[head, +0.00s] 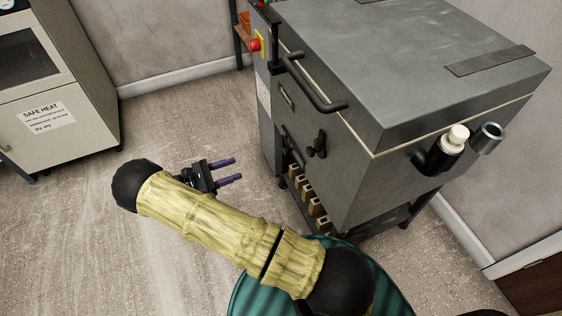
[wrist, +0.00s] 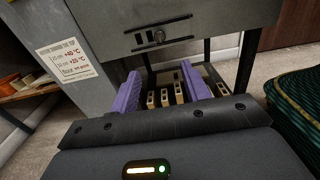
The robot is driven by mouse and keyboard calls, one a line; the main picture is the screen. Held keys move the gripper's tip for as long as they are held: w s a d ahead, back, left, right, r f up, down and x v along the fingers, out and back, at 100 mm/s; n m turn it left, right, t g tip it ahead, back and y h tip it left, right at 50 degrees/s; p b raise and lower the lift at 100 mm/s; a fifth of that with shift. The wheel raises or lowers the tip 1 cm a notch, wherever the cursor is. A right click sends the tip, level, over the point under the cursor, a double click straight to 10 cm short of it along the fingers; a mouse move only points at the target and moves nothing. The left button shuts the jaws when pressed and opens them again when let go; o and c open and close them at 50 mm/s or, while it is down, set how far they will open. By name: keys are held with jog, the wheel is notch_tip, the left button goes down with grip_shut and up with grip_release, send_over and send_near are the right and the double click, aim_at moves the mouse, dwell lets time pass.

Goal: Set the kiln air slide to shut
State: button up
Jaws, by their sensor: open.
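The grey kiln (head: 400,110) stands right of centre in the head view.
A black handle (head: 312,88) and latch (head: 317,146) jut from the kiln front. Several small blocks (head: 306,190) lie on a shelf below it. A labelled heat cabinet (head: 55,100) stands left. A dark green striped surface (head: 245,292) is near the bottom. Floor between is clear.

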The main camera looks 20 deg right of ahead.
dwell(0.3)
jog(key=d+b, duration=0.3)
jog(key=d, duration=1.4)
jog(key=shift+d+b, duration=0.2)
jog(key=shift+b, duration=0.1)
grip_shut()
